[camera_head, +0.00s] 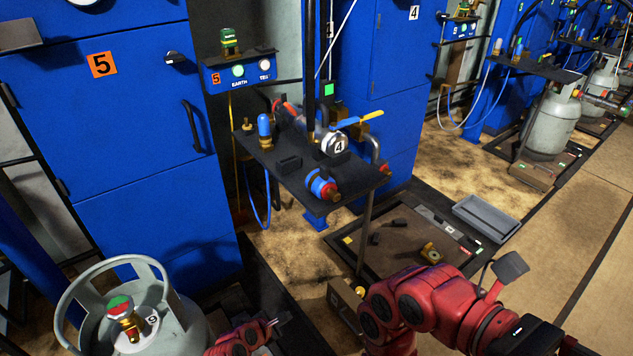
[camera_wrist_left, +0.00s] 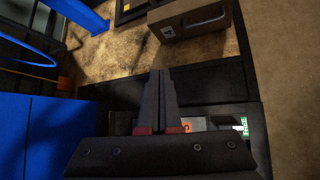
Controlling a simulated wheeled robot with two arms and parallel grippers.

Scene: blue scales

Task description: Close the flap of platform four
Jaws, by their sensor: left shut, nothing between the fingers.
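Platform four (camera_head: 400,262) looks to be the low dark-framed brown platform on the floor in front of the shelf with the round "4" tag (camera_head: 338,145). A tan box-like piece (camera_head: 343,298) stands at its near left corner, partly hidden by a red arm. In the left wrist view it, or a similar tan piece (camera_wrist_left: 195,22) with a slot handle, is at the top. I cannot tell whether it is the flap. My left gripper (camera_head: 278,321) is shut and empty, low at bottom centre, left of the tan piece. No right gripper shows.
A grey gas cylinder (camera_head: 185,325) marked 9 stands at bottom left. The dark shelf (camera_head: 275,165) with connectors juts out above. A grey tray (camera_head: 487,216) lies right of the platform. Blue cabinets (camera_head: 120,150) line the back. Open floor (camera_head: 560,240) is at right.

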